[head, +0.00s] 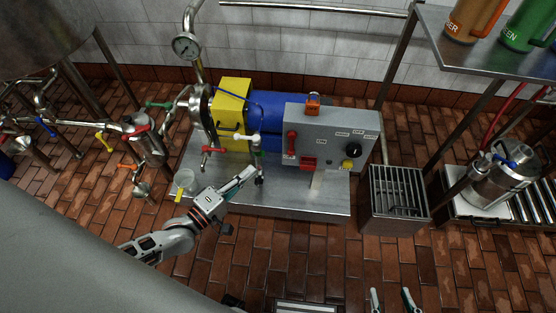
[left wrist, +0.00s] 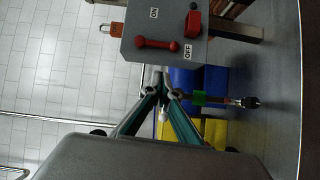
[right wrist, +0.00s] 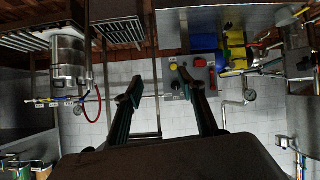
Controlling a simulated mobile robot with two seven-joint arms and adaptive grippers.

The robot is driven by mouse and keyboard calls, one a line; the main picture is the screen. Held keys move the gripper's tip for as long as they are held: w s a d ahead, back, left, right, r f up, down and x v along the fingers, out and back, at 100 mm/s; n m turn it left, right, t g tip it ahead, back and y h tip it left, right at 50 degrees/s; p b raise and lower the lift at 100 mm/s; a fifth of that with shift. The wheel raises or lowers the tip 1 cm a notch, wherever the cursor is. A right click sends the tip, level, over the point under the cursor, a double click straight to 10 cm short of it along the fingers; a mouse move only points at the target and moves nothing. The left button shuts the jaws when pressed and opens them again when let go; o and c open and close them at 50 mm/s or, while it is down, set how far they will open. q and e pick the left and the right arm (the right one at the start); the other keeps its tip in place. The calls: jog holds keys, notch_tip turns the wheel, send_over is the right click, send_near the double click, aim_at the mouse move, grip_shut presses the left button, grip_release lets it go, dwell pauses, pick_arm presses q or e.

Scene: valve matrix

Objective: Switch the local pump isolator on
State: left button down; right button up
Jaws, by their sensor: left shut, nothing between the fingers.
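The grey control box (head: 332,130) stands on the steel skid. Its red isolator handle (head: 291,143) is at the left of the face, upright. In the left wrist view, turned sideways, the red handle (left wrist: 157,44) shows with ON and OFF labels near it. An orange padlock (head: 313,103) sits on top of the box. My left gripper (head: 250,174) is shut and empty, left of and below the handle, apart from it. In the left wrist view its fingertips (left wrist: 162,88) meet just short of the box edge. My right gripper (head: 392,300) is open and empty, low in front.
The box also carries a black knob (head: 354,150), a yellow button (head: 348,164) and a red part (head: 308,163). Valves and pipes crowd the left. A grated bin (head: 398,195) stands right of the skid. Brick floor in front is mostly free.

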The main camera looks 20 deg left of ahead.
pick_arm(q)
jog(key=shift+a+f+n, duration=0.25)
jog(key=shift+a+n, duration=0.25)
jog(key=shift+a, duration=0.05)
pick_arm(e)
jog(key=shift+s+f, duration=0.2)
jog(key=shift+s, duration=0.2)
pick_arm(q)
jog(key=b, duration=0.2)
send_near(288, 145)
jog(key=w+a, duration=0.1)
jog(key=w, duration=0.3)
jog(key=shift+w+d, duration=0.55)
jog(key=shift+d, duration=0.3)
jog(key=shift+w+d+r, duration=0.1)
jog(key=shift+w+d, duration=0.25)
jog(key=shift+d, duration=0.3)
pick_arm(e)
jog(key=shift+w+a+r+m+t+y, duration=0.15)
jog(key=shift+w+a+r+m, duration=0.15)
jog(key=shift+a, duration=0.2)
jog(key=shift+w+a+r+m+t+y, duration=0.1)
jog(key=shift+w+a+r+t+y, duration=0.05)
jog(key=shift+a+r, duration=0.3)
jog(key=shift+f, duration=0.15)
